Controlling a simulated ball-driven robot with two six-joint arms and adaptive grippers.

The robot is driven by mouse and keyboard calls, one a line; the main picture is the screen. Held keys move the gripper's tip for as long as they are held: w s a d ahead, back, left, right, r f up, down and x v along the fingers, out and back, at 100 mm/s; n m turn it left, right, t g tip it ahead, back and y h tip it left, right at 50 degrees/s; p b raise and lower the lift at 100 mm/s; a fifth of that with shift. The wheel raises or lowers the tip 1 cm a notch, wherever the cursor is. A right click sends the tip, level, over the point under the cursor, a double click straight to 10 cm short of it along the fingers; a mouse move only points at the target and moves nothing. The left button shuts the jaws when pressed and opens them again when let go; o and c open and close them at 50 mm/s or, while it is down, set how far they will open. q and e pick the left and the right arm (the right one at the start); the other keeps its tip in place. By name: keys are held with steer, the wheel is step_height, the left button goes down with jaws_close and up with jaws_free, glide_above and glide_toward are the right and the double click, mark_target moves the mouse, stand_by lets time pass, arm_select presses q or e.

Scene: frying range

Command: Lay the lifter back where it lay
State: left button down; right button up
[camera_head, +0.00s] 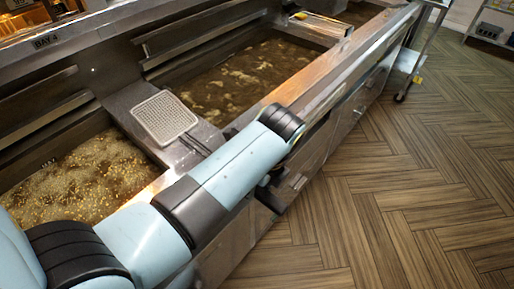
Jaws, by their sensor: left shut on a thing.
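My left gripper (273,197) is mostly hidden below my wrist, in front of the range's front edge, in line with the handle. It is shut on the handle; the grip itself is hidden. My right gripper is not in view.
The left vat (75,175) holds bubbling oil with yellow pieces. The right vat (240,80) holds darker oil with pale pieces. The metal divider (130,97) lies between them. A wheeled trolley (412,60) stands at the upper right. The wood floor (420,180) is clear.

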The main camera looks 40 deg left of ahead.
arm_select(q)
steer(key=c, duration=0.9)
jaws_free()
